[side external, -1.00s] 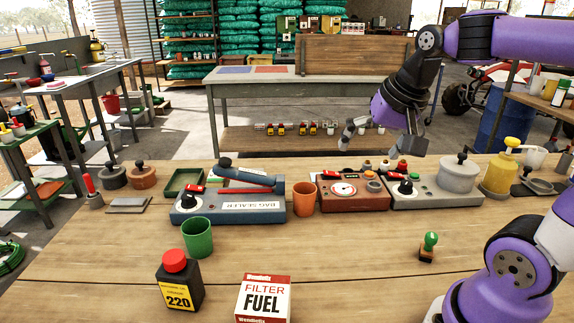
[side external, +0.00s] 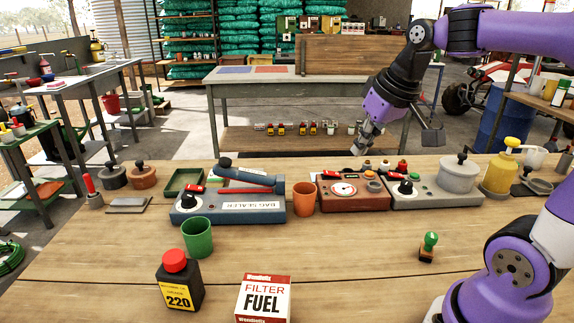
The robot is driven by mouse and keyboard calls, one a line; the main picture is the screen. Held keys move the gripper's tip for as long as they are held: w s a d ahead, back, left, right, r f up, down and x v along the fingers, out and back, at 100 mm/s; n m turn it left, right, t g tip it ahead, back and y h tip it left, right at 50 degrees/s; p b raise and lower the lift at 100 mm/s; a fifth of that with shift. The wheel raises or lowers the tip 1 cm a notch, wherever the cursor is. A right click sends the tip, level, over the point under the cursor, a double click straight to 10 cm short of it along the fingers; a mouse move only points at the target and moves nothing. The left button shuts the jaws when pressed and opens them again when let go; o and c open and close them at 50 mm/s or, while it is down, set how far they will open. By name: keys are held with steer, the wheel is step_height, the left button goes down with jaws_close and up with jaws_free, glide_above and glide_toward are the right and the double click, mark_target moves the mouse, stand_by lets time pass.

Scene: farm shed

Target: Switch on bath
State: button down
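A grey unit (side external: 425,203) with a lidded round pot (side external: 459,173), a black knob (side external: 405,187) and a small red switch (side external: 389,177) stands at the right of the bench; it looks like the bath, though I can read no label on it. My gripper (side external: 360,148) points down, above and behind the red-brown gauge unit (side external: 352,198), to the left of the grey unit. It appears to touch nothing and holds nothing that I can see. The fingers look close together from this side, but their gap is not clear. The switch's setting is too small to tell.
A blue bag sealer (side external: 227,205) and an orange cup (side external: 304,198) stand left of the gauge unit. A yellow pump bottle (side external: 498,177) stands right of the pot. A green cup (side external: 197,238), black bottle (side external: 179,282), filter box (side external: 264,298) and stamp (side external: 428,247) are in front.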

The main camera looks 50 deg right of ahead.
steer(key=w+d+m+g, duration=0.15)
steer(key=d+m, duration=0.25)
steer(key=d, duration=1)
steer(key=m, duration=0.2)
glide_above(392, 173)
steer(key=s+a, duration=0.2)
steer(key=s, duration=0.2)
step_height(392, 173, down, 2)
steer(key=shift+d+f+g+h, duration=0.1)
steer(key=shift+d+g+h, duration=0.15)
steer(key=shift+h, duration=0.15)
steer(key=x, duration=0.8)
steer(key=a+x, duration=0.1)
steer(key=x, duration=0.4)
steer(key=shift+s+f, duration=0.1)
steer(key=shift+a+f, duration=0.1)
steer(key=shift+f, duration=0.3)
